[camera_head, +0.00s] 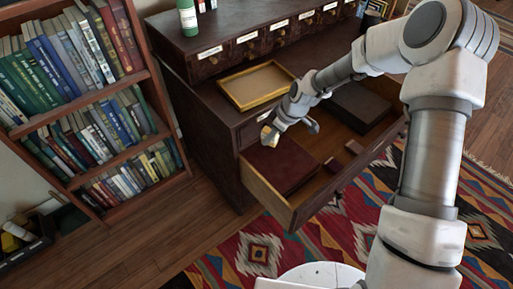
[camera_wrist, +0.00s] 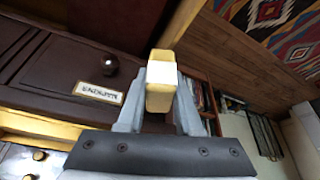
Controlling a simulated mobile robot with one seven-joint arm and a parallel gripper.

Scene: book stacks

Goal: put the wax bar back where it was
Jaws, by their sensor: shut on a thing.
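The wax bar (camera_wrist: 160,80) is a pale yellow block with a lighter top face. My gripper (camera_wrist: 160,95) is shut on it, with one grey finger on each side. In the head view my gripper (camera_head: 290,128) is above the left part of the open drawer (camera_head: 320,146). Only a small yellowish bit of the wax bar (camera_head: 267,136) shows there, at the fingers. The bar appears raised above the drawer's contents; its exact height is hard to tell.
The drawer holds a dark red box (camera_head: 280,166), a dark box (camera_head: 360,104) and small reddish blocks (camera_head: 335,165). A bookcase (camera_head: 95,110) stands at left. Bare drawer floor shows mid-drawer.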

